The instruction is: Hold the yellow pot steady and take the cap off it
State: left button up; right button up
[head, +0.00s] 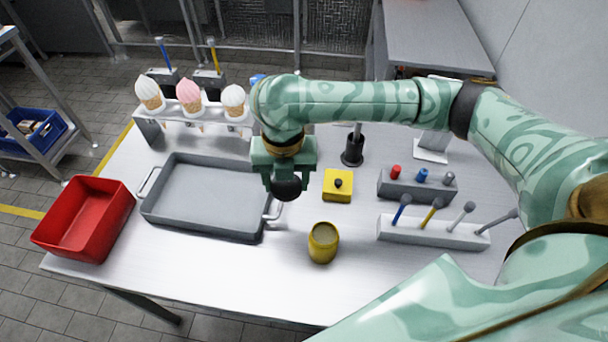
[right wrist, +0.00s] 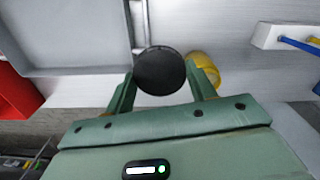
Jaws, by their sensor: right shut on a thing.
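The yellow pot (head: 323,245) stands upright on the table with its top open; a brownish inside shows. My right gripper (head: 285,180) is shut on a dark round cap (head: 287,188), up and to the left of the pot in the head view and apart from it. In the right wrist view the cap (right wrist: 159,70) sits between the two fingers of my right gripper (right wrist: 160,80). The pot (right wrist: 210,66) shows there partly hidden behind the right-hand finger. My left gripper is not in view, and nothing holds the pot.
A grey tray (head: 152,207) lies left of the gripper, with a red bin (head: 70,245) beyond it. A yellow block with a black knob (head: 338,185) stands behind the pot. Tool racks (head: 425,233) stand to the right. The table front is clear.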

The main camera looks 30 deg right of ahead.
jog(key=n, duration=0.3)
jog(key=n+p, duration=0.1)
jog(key=n, duration=0.1)
jog(key=shift+s+a+f, duration=0.15)
jog(key=shift+a+f, duration=0.1)
jog(key=shift+f, duration=0.1)
jog(key=n, duration=0.2)
jog(key=shift+a+f+n, duration=0.2)
jog(key=shift+f+n, duration=0.1)
jog(key=shift+f, duration=0.05)
jog(key=w+d+f+b, duration=0.7)
jog(key=w+d+f, duration=0.2)
jog(key=shift+w+f, duration=0.15)
jog(key=shift+w, duration=0.05)
jog(key=shift+w+f, duration=0.1)
jog(key=f, duration=0.1)
jog(key=f+b, duration=0.2)
jog(key=f, duration=0.1)
jog(key=shift+w+d, duration=0.25)
jog(key=shift+d, duration=0.05)
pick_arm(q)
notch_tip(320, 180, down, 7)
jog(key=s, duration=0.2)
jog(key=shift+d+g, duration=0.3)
pick_arm(e)
jog(key=shift+r, duration=0.15)
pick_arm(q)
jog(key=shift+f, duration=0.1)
pick_arm(e)
jog(key=o, duration=0.8)
